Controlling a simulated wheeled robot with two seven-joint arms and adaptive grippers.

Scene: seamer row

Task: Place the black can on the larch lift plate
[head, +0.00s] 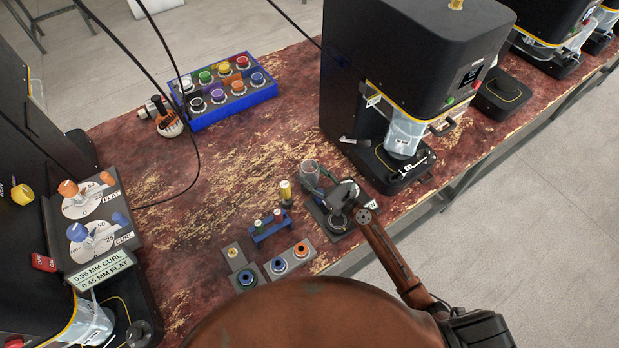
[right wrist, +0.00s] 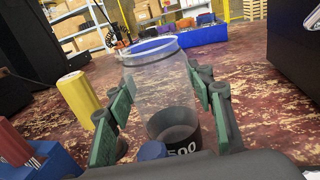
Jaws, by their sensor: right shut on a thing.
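My right gripper (head: 320,183) is shut on a clear can (head: 309,170) with a black lower part. In the right wrist view the can (right wrist: 160,90) stands upright between the green-padded fingers (right wrist: 165,115), and its black band (right wrist: 175,128) reads "500". I cannot tell whether its bottom touches anything. The large black seamer (head: 405,60) on the right has a base (head: 385,178) with a clear container (head: 403,138) above it. No legible name marks a larch lift plate, so I cannot tell which plate it is. My left gripper is not in view.
Nearby are a yellow cylinder (head: 286,192), a blue rack (head: 268,230) and small grey blocks (head: 292,262). A dial panel (head: 88,215) is at left. The table's middle is mostly clear.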

